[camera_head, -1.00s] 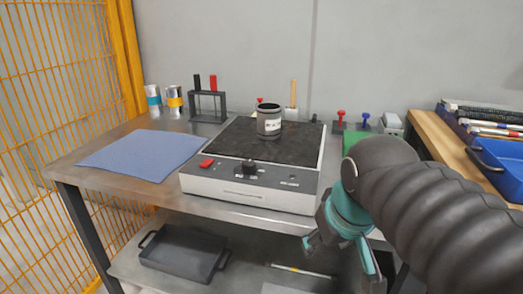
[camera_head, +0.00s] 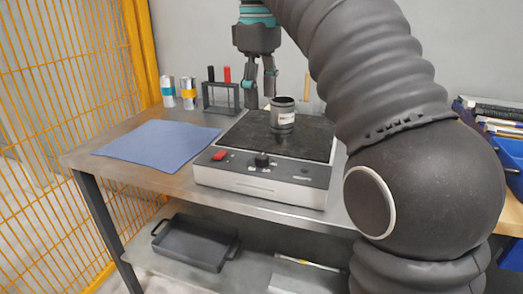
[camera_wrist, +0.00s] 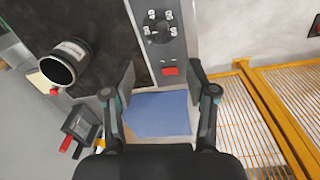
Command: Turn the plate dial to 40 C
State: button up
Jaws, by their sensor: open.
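The hot plate (camera_head: 206,174) stands on the metal bench with a dark top. Its black dial (camera_head: 262,160) sits on the front panel, right of a red switch (camera_head: 220,155). The dial (camera_wrist: 157,29) also shows in the wrist view near the top, with white marks around it too small to read. A dark labelled pot (camera_head: 283,118) stands upright on the plate's top. My gripper (camera_head: 258,102) points down, open and empty, above the back left part of the plate. In the wrist view my gripper (camera_wrist: 163,82) has its fingers apart, with the dial beyond them and apart from them.
A blue mat (camera_head: 158,146) lies on the bench left of the plate. Two cans and a rack (camera_head: 222,98) with red and black items stand behind. A black tray (camera_head: 195,243) is on the lower shelf. An orange mesh fence (camera_head: 60,130) borders the left.

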aim_at(262, 157)
jog(key=f, duration=0.9)
jog(key=f+b, duration=0.1)
jog(key=f, duration=0.3)
jog(key=shift+w+d+f, duration=0.15)
jog(key=shift+w+f, duration=0.15)
jog(key=shift+w, duration=0.05)
grip_shut()
